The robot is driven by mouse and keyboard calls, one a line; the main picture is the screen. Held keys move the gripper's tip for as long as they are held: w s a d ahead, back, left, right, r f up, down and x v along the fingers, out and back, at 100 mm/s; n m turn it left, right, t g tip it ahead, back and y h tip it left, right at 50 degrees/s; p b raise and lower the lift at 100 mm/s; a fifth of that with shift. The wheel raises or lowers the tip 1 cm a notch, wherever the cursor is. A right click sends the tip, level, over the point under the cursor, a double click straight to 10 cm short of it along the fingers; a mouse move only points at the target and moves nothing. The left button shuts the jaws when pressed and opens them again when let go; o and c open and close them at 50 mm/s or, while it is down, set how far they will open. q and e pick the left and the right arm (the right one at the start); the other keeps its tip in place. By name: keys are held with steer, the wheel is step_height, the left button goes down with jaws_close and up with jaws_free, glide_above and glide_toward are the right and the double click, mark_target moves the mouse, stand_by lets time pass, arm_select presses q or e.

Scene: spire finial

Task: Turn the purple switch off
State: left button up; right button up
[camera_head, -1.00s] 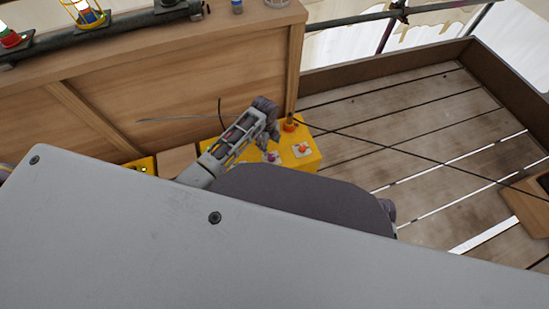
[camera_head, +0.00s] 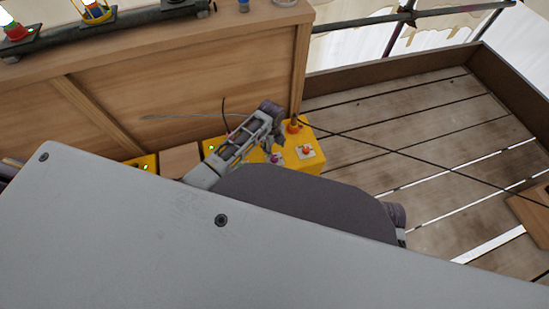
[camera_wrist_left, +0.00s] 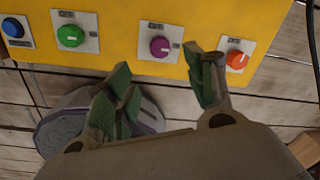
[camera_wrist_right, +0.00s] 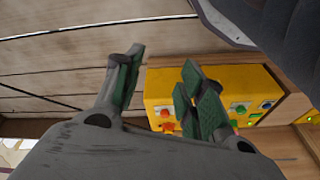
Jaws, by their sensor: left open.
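The purple switch (camera_wrist_left: 160,47) is a round knob on a white plate on the yellow box (camera_wrist_left: 118,22). It also shows in the head view (camera_head: 277,158), close to the gripper there. My left gripper (camera_wrist_left: 160,88) is open and empty. Its green-padded fingers are spread below the purple switch in the left wrist view, the right finger near the orange knob (camera_wrist_left: 237,60). I see no clear contact with the switch. My right gripper (camera_wrist_right: 162,78) has its fingers apart with nothing between them. The yellow box lies beyond them, and I cannot make out the purple switch there.
A green knob (camera_wrist_left: 70,36) and a blue button (camera_wrist_left: 13,27) sit left of the purple switch. A wooden panel (camera_head: 190,80) rises behind the box. Lamps (camera_head: 95,10) stand on top. Open plank floor (camera_head: 420,130) lies to the right.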

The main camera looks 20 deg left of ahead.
arm_select(q)
steer(key=b, duration=0.2)
glide_above(275, 158)
step_height(275, 158, down, 6)
steer(key=shift+s+a+r, duration=0.1)
steer(key=shift+a+r, duration=0.05)
step_height(275, 158, down, 2)
steer(key=shift+f+b, duration=0.25)
steer(key=shift+b, duration=0.35)
steer(key=shift+f, duration=0.35)
steer(key=shift+f+b, duration=0.3)
steer(key=shift+b, duration=0.05)
steer(key=shift+f+b, duration=0.3)
steer(key=shift+f, duration=0.4)
arm_select(e)
steer(key=shift+w+a+r+t+y, duration=0.15)
steer(key=shift+a+r+t+y, duration=0.1)
steer(key=shift+a+r+t, duration=0.2)
steer(key=shift+w+a+r+t+y, duration=0.15)
steer(key=shift+a+r+t+y, duration=0.15)
steer(key=shift+a, duration=0.2)
arm_select(q)
steer(key=c, duration=1)
arm_select(e)
steer(key=shift+d, duration=0.1)
